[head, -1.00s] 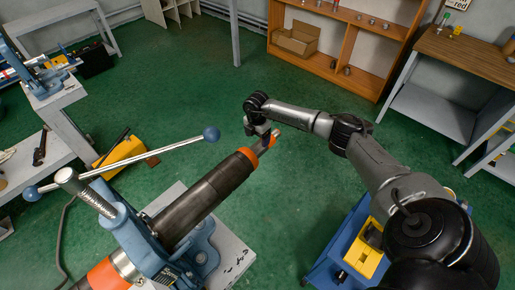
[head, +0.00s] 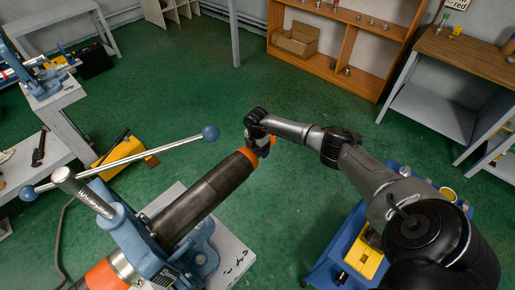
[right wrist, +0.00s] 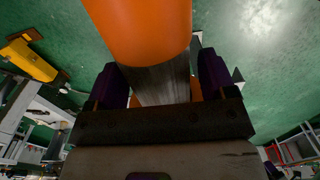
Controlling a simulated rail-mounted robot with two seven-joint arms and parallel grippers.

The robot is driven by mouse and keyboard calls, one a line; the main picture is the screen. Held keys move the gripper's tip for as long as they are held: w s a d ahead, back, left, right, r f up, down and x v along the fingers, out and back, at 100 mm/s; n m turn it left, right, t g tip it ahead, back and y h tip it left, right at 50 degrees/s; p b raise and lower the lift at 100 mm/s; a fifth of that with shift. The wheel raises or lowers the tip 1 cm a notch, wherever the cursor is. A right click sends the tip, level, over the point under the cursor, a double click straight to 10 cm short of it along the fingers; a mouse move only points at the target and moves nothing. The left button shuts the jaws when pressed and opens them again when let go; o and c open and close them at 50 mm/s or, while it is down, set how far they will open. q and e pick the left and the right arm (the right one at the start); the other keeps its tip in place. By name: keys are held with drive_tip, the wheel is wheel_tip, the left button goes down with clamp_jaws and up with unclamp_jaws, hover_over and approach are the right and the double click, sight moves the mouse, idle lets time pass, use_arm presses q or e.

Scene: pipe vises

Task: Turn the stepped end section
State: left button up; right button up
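The dark pipe (head: 205,200) is clamped in the blue vise (head: 135,240) and points up to the right. An orange band (head: 243,160) rings it just before its narrower stepped end. My right gripper (head: 260,146) is at that end and hides most of it in the head view. In the right wrist view, the orange band (right wrist: 145,30) is at the top and the narrower dark end section (right wrist: 165,85) lies between the purple fingers (right wrist: 163,82). A gap shows on the right side, so the gripper looks open around the section. My left gripper is out of view.
The vise lever (head: 130,163) with ball ends crosses above the pipe's left side. A blue cart (head: 340,245) with yellow items stands below my right arm. The green floor beyond the pipe end is clear.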

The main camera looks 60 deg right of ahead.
drive_tip(key=c, duration=0.8)
drive_tip(key=shift+s+r+t+p, duration=0.1)
drive_tip(key=shift+r+t+p, duration=0.15)
drive_tip(key=shift+t+p, duration=0.45)
drive_tip(key=t+p, duration=0.2)
drive_tip(key=p, duration=0.1)
drive_tip(key=t+h+p, duration=0.1)
drive_tip(key=t+p, duration=0.1)
drive_tip(key=p, duration=0.1)
drive_tip(key=t+p, duration=0.2)
drive_tip(key=p, duration=0.2)
drive_tip(key=shift+s+a, duration=0.2)
drive_tip(key=shift+s, duration=0.1)
drive_tip(key=shift+f+t+h, duration=0.25)
drive_tip(key=shift+t+h, duration=0.05)
drive_tip(key=shift+t, duration=0.3)
drive_tip(key=shift+f+t, duration=0.25)
drive_tip(key=shift+t, duration=0.25)
drive_tip(key=t+b, duration=0.2)
drive_tip(key=b, duration=0.2)
drive_tip(key=f+t+h+b, duration=0.1)
drive_tip(key=t+b, duration=0.1)
drive_tip(key=b, duration=0.2)
drive_tip(key=shift+s+d+f, duration=0.1)
drive_tip(key=shift+s, duration=0.1)
drive_tip(key=t+b, duration=0.4)
drive_tip(key=b, duration=1.1)
drive_tip(key=shift+b, duration=1.1)
drive_tip(key=shift+r+h, duration=0.2)
drive_tip(key=shift+h, duration=0.2)
